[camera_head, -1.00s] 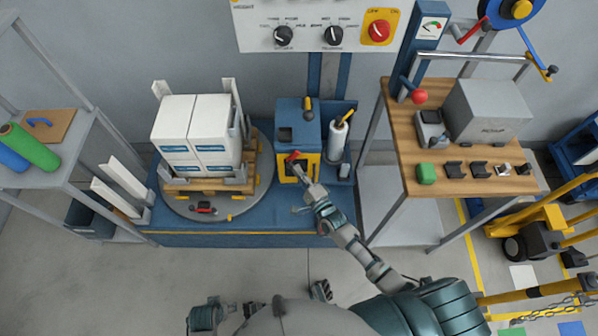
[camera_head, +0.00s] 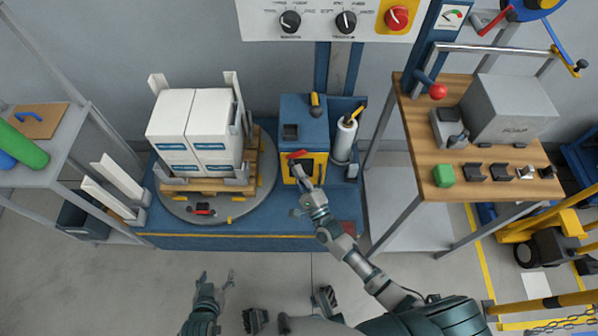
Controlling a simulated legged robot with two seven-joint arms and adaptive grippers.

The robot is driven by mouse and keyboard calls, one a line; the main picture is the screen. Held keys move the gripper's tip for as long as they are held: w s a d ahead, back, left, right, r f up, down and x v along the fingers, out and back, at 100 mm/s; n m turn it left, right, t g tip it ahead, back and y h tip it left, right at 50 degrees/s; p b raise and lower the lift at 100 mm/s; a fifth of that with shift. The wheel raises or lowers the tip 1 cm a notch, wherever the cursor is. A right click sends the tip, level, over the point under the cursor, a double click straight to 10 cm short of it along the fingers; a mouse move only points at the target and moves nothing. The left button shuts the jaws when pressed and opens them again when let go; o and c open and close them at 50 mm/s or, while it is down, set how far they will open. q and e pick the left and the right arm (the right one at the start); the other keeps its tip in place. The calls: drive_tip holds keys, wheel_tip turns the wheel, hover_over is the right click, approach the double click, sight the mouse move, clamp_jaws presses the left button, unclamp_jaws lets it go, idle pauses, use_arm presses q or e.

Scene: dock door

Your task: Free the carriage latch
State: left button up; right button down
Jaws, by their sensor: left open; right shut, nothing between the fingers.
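The blue carriage (camera_head: 303,112) stands at the back right of the wrapping machine's blue base, with a yellow frame on its front. A red latch lever (camera_head: 297,154) sits on the carriage's front, near the top of the yellow frame. My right gripper (camera_head: 302,172) is shut and empty, right in front of the yellow frame and just below the red lever. Whether it touches the lever I cannot tell. My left gripper (camera_head: 215,280) is open and empty, low in front of the base, well away from the carriage.
A turntable (camera_head: 180,207) carries a pallet of white boxes (camera_head: 195,130) left of the carriage. A white film roll (camera_head: 345,138) stands to its right. A wooden bench (camera_head: 430,150) is farther right, a control panel (camera_head: 320,20) above. Floor in front is clear.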

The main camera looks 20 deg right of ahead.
drive_tip(key=m+h+b, duration=0.1)
drive_tip(key=m+b, duration=0.1)
drive_tip(key=a+m+t+h+b, duration=0.1)
drive_tip(key=m+b, duration=0.1)
drive_tip(key=m+t+h+b, duration=0.1)
drive_tip(key=m+b, duration=0.1)
drive_tip(key=m, duration=0.1)
drive_tip(key=shift+w+a+r+h, duration=0.25)
drive_tip(key=shift+a+r+h, duration=0.05)
drive_tip(key=shift+a, duration=0.05)
drive_tip(key=shift+m+b, duration=0.3)
drive_tip(key=shift+b, duration=0.05)
drive_tip(key=shift+r+t, duration=0.2)
drive_tip(key=shift+t, duration=0.1)
use_arm(q)
drive_tip(key=w+d+r+t+h, duration=0.1)
drive_tip(key=w+r+t, duration=0.1)
drive_tip(key=r+t, duration=0.5)
drive_tip(key=w+d+r+t+h, duration=0.2)
drive_tip(key=w+r+t, duration=0.1)
drive_tip(key=r+t, duration=0.3)
wheel_tip(320, 180, up, 2)
drive_tip(key=shift+d+r+n+t, duration=0.25)
drive_tip(key=shift+n+t, duration=0.05)
drive_tip(key=shift+t, duration=0.1)
use_arm(e)
drive_tip(key=shift+f, duration=0.1)
